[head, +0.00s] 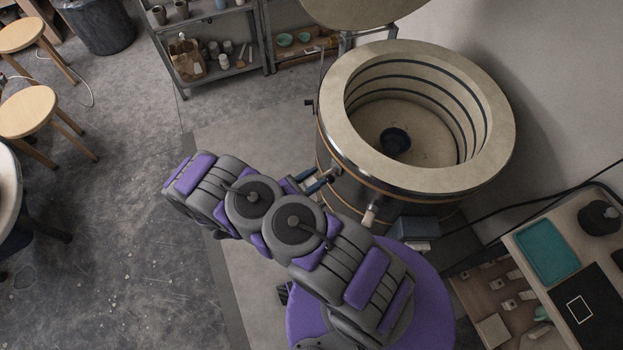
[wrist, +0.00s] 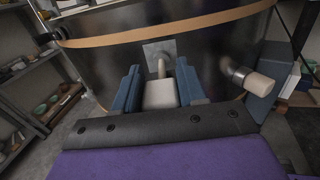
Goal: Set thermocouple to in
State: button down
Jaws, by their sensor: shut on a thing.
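The thermocouple (wrist: 160,95) shows in the wrist view as a pale block with a thin pale rod running to a square metal plate (wrist: 155,50) on the kiln's dark wall. The rod's end meets the plate; how deep it goes in I cannot tell. My gripper (wrist: 160,92), with blue fingers on either side of the block, is shut on it. In the head view my gripper (head: 318,182) is at the kiln's lower left side, and the thermocouple is mostly hidden there. The round kiln (head: 340,100) stands open, with a dark bowl (head: 395,141) inside.
A pale-ended peg (wrist: 252,82) sticks out of the kiln wall right of my gripper; it also shows in the head view (head: 370,215). A grey box (head: 414,228) is beside it. A workbench (head: 520,238) stands right, shelves (head: 215,45) behind, stools (head: 28,110) left. Floor between is clear.

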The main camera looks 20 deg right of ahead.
jog(key=shift+p+x, duration=0.3)
jog(key=shift+x, duration=2.25)
jog(key=shift+w, duration=0.1)
jog(key=c, duration=0.7)
grip_release()
jog(key=shift+a, duration=0.1)
jog(key=p+v, duration=0.3)
jog(key=v, duration=1.4)
jog(key=shift+a+f, duration=0.1)
jog(key=shift+a, duration=0.15)
